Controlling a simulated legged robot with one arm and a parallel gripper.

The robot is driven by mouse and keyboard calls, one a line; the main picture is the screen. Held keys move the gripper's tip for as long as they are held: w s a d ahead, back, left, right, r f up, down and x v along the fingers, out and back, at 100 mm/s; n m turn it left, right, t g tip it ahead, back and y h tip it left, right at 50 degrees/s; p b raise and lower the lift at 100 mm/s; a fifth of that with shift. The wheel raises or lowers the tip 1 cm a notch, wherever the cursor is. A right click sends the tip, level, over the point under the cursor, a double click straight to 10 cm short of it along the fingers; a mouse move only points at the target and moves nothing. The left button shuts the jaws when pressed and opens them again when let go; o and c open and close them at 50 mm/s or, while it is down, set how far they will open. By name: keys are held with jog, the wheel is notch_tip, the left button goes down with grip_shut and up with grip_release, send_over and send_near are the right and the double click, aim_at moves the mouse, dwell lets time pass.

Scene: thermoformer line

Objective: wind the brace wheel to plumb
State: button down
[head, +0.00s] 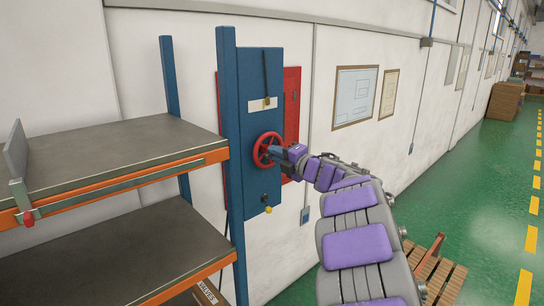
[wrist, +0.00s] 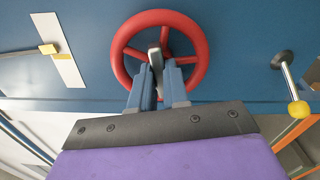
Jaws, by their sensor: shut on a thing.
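The red brace wheel (head: 259,160) stands out from a blue upright panel (head: 262,75). It also shows in the wrist view (wrist: 197,50), with its rim and spokes around my fingers. My gripper (head: 277,152) reaches it from the right. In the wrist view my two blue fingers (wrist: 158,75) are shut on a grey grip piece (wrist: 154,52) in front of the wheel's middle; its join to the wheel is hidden. Above the wheel, a small brass bob (head: 267,101) hangs on a dark line before a white plate (head: 256,105). No mark on the plate is readable.
A short rod with a yellow knob (head: 268,209) sticks out below the wheel. A red board (head: 292,100) is behind the panel. A shelf rack with an orange edge (head: 130,183) stands close on the left. A wooden pallet (head: 440,280) lies on the green floor at right.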

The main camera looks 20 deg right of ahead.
jog(key=shift+f+n+b, duration=0.5)
jog(key=shift+n+b, duration=0.4)
jog(key=shift+b, duration=0.45)
jog(key=shift+r+n+b, duration=0.15)
jog(key=shift+n+b, duration=0.45)
jog(key=shift+b, duration=0.15)
jog(key=shift+n+b, duration=0.4)
jog(key=shift+b, duration=0.35)
jog(key=shift+n+b, duration=1)
jog(key=shift+b, duration=0.1)
jog(key=shift+n+b, duration=0.8)
jog(key=shift+b, duration=0.3)
jog(key=shift+n+b, duration=0.5)
jog(key=shift+b, duration=0.05)
jog(key=shift+r, duration=0.15)
jog(key=shift+n+b, duration=0.35)
jog(key=shift+n, duration=0.05)
